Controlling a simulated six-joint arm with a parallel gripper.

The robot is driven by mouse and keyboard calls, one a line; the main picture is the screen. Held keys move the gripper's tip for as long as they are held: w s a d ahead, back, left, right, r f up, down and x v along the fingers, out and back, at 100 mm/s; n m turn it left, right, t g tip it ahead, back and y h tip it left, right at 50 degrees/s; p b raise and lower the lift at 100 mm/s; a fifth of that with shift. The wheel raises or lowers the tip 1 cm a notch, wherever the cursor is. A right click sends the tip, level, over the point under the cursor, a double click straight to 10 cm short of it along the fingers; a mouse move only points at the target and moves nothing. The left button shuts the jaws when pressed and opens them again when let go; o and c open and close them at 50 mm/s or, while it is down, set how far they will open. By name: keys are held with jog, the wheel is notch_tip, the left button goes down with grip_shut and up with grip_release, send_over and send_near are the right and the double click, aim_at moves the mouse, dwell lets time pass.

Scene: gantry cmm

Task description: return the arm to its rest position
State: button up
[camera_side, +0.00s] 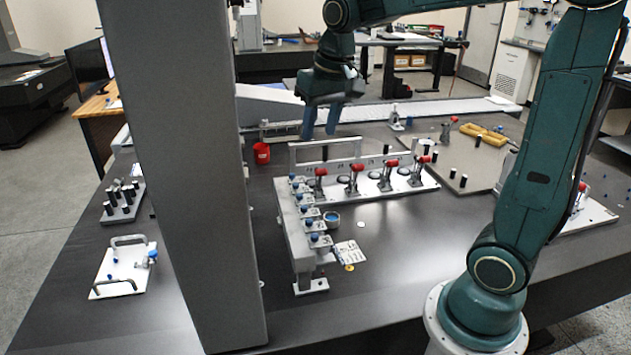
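My gripper (319,133) hangs from my green arm in the upper middle of the side view, with its fingers pointing down. The two blue-grey fingers stand apart with a gap between them, and I see nothing held there. It is above the far part of the dark table (400,262), beyond and above the fixture with red-tipped clamps (400,181). It appears clear of everything below it.
A grey column (182,180) rises at left front. A red cup (262,152) stands behind the fixture. A row of blue-topped parts (308,211) runs along the fixture's left arm. A white plate with handles (122,270) lies at left. The table's front middle is mostly bare.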

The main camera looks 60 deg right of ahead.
jog(key=s+a+f+n+t, duration=0.1)
jog(key=s+a+n, duration=0.1)
jog(key=s, duration=0.6)
jog(key=s+a+f+n+t, duration=0.1)
jog(key=s+a+n, duration=0.1)
jog(key=s+a, duration=0.3)
jog(key=shift+s+f+n+t+y, duration=0.15)
jog(key=shift+s+n+t+y, duration=0.2)
jog(key=shift+s, duration=1.9)
